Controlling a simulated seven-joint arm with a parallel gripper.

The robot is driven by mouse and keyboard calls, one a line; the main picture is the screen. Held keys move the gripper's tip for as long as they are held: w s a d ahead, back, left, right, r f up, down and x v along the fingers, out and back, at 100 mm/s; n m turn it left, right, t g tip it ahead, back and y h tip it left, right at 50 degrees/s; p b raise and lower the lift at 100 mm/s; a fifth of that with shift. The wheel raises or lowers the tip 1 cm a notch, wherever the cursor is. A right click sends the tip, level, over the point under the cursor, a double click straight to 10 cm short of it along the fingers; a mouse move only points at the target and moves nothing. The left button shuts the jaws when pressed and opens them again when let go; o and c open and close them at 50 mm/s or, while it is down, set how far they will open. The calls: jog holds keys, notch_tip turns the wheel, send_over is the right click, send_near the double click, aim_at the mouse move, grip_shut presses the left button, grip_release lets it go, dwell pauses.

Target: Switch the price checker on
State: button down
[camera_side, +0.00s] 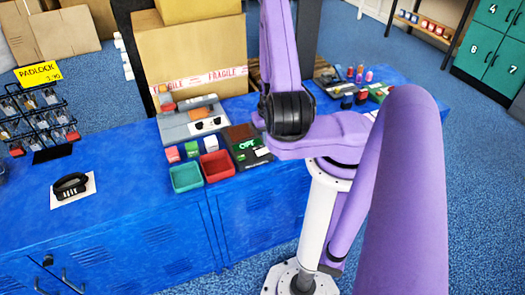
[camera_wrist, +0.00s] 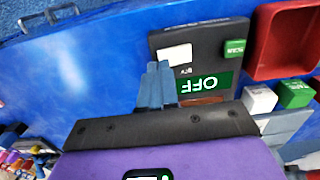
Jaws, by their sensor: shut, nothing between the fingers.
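The price checker is a dark box with a green display reading OFF. It lies on the blue counter near the middle of the side view (camera_side: 246,163). In the wrist view (camera_wrist: 207,50) it appears upside down, with a white block (camera_wrist: 174,54), a green block marked SCAN (camera_wrist: 235,47) and a reddish-brown strip (camera_wrist: 205,99). My gripper (camera_wrist: 158,75) is shut and empty. Its blue-grey fingers show over the checker's left edge, beside the display; I cannot tell whether they touch it. The gripper body hides the checker's lower part. In the side view my arm hides the fingers.
A red tray (camera_side: 231,166) and a teal tray (camera_side: 172,181) stand left of the checker, with small white, green and pink blocks behind. Cardboard boxes (camera_side: 190,50) stand at the back. A padlock rack (camera_side: 65,105) is at the left. The counter front (camera_side: 120,205) is largely clear.

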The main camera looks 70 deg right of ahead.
jog(key=shift+f, duration=1.1)
dwell(0.6)
jog(key=shift+r, duration=3.55)
